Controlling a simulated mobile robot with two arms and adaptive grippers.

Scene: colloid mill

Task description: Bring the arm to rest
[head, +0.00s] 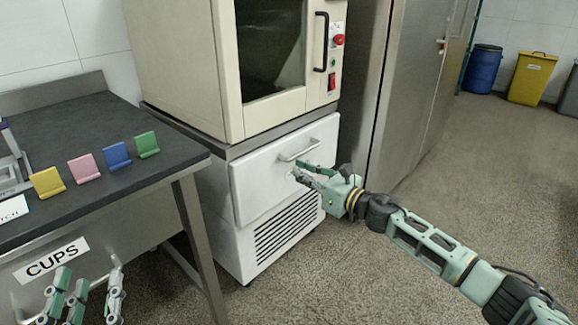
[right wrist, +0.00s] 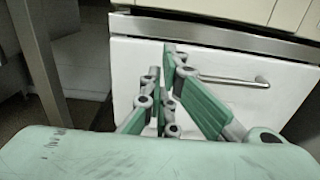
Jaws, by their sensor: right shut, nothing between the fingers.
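My right gripper (head: 305,173) is in front of the white drawer (head: 262,182) under the oven-like cabinet, close to the drawer's bar handle (head: 298,150). In the right wrist view its fingers (right wrist: 162,65) are together with nothing between them. The handle (right wrist: 235,80) shows beside the fingers there, and I see no grip on it. My left gripper (head: 85,295) is at the lower left of the head view, in front of the table marked CUPS. Its fingers look spread apart, with nothing seen between them.
The dark-topped table (head: 105,128) at left holds yellow (head: 47,182), pink (head: 84,169), blue (head: 117,155) and green (head: 147,145) stands. The cream cabinet (head: 180,60) stands above the drawer. A steel cabinet (head: 405,90) is to the right. Open floor (head: 490,160) lies at right.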

